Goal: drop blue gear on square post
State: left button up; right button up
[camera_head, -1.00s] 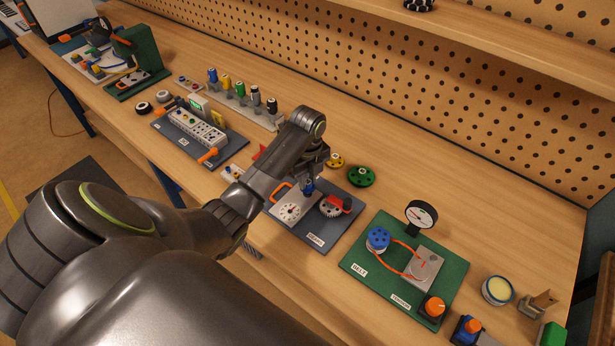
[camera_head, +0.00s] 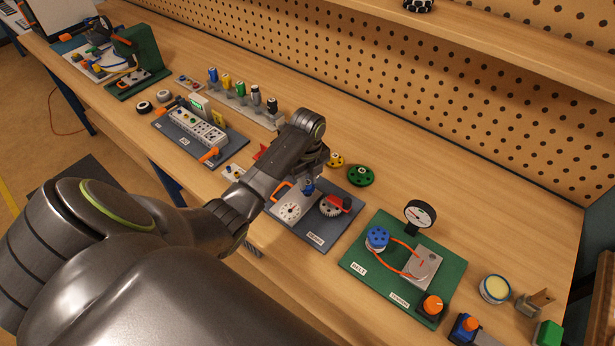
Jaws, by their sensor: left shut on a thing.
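My left gripper (camera_head: 311,178) points down over the grey gear board (camera_head: 318,238). It is shut on a small blue piece (camera_head: 308,187), which I take to be the blue gear; its lower part is just above or on the board, I cannot tell which. I cannot make out the square post; the gripper and piece hide part of the board. My right gripper is out of view.
To the right is a green belt board (camera_head: 378,286) with a gauge (camera_head: 420,214). To the left is a dark board (camera_head: 230,148) with a terminal strip.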

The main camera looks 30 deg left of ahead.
aim_at(307, 182)
pick_arm(q)
jog(key=shift+f, duration=0.7)
dwell(0.9)
jog(key=o, duration=0.8)
jog(key=shift+r, duration=0.1)
jog(key=shift+r+p, duration=2.7)
jog(key=shift+p, duration=0.25)
